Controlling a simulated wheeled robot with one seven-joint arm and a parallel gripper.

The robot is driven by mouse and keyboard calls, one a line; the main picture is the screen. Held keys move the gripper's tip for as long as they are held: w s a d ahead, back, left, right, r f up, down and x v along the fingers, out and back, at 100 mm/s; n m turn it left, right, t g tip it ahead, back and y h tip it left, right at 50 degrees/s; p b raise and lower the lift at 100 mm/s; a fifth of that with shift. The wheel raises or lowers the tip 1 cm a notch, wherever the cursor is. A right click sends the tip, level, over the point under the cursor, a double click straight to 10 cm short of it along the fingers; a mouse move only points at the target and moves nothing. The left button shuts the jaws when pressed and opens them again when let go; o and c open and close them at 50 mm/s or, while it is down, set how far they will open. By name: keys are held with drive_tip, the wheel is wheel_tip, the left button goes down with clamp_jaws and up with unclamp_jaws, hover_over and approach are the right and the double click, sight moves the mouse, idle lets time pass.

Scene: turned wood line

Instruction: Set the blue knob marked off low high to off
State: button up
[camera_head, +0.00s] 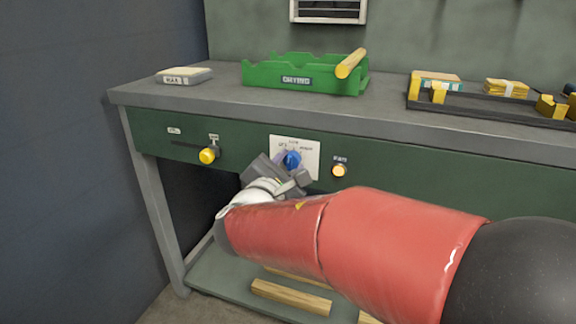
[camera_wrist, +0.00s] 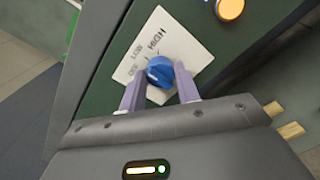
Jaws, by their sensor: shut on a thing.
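The blue knob (camera_head: 291,160) sits on a white label plate (camera_head: 309,148) on the green front panel of the bench. In the wrist view, the knob (camera_wrist: 160,71) is at the middle, with OFF, LOW and HIGH printed in an arc around it. My gripper (camera_head: 289,168) is at the panel with its purple-grey fingers on both sides of the knob. In the wrist view, my gripper (camera_wrist: 161,84) is shut on the knob, which partly hides it. I cannot tell which mark the knob points to.
A yellow slider knob (camera_head: 207,156) is left of the plate, and an orange FAN button (camera_head: 339,171) is right of it. A green tray (camera_head: 300,80) and a black tray (camera_head: 490,113) stand on the benchtop (camera_head: 230,101). Wood pieces (camera_head: 291,297) lie on the lower shelf.

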drive_tip(key=shift+n, duration=0.4)
drive_tip(key=n+p, duration=0.2)
drive_tip(key=n, duration=0.2)
drive_tip(key=shift+r, duration=0.15)
drive_tip(key=shift+a+n+p, duration=0.1)
drive_tip(key=shift+n+p, duration=0.95)
drive_tip(key=shift+n, duration=1.05)
drive_tip(key=o, duration=1)
drive_tip(key=v, duration=0.7)
drive_tip(key=shift+s+a, duration=0.1)
drive_tip(key=shift+s, duration=0.25)
